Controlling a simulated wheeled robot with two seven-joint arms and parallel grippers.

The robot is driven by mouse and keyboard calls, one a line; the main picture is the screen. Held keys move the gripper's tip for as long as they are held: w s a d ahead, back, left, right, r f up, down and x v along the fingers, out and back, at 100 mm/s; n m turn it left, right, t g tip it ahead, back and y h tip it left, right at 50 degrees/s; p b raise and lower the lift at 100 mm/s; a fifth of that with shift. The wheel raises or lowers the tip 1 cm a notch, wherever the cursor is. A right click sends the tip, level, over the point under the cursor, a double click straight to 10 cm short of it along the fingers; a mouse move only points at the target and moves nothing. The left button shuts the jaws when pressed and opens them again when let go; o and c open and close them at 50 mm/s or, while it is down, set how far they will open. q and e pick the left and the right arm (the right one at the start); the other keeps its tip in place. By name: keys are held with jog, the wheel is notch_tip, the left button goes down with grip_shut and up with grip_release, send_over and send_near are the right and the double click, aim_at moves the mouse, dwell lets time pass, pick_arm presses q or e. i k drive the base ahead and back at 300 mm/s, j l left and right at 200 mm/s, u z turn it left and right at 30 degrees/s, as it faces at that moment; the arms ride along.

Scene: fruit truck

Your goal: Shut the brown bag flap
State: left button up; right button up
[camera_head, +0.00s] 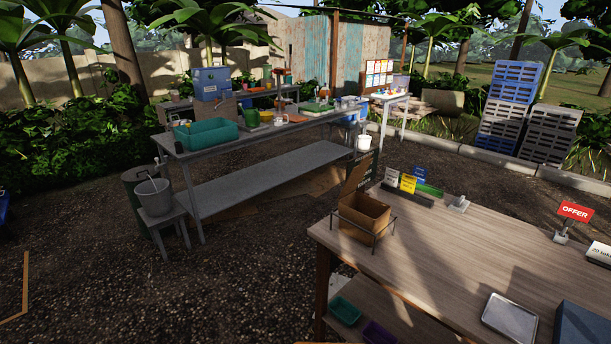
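The brown bag (372,211) looks like an open brown box on the wooden table to the right of centre. Its flap (354,178) stands up at the back left, tilted slightly, so the bag's mouth is open. A thin dark metal frame (374,248) surrounds the bag. The bag's inside shows only in part and looks empty. Neither of my grippers is in view.
The wooden table (455,250) carries small signs (408,183) behind the bag, a red offer sign (574,212) and a metal tray (510,318) at the right. A long metal bench (265,185) stands behind left. Gravel ground is open at left.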

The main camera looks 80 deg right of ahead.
aim_at(358, 173)
jog(key=z, duration=2.85)
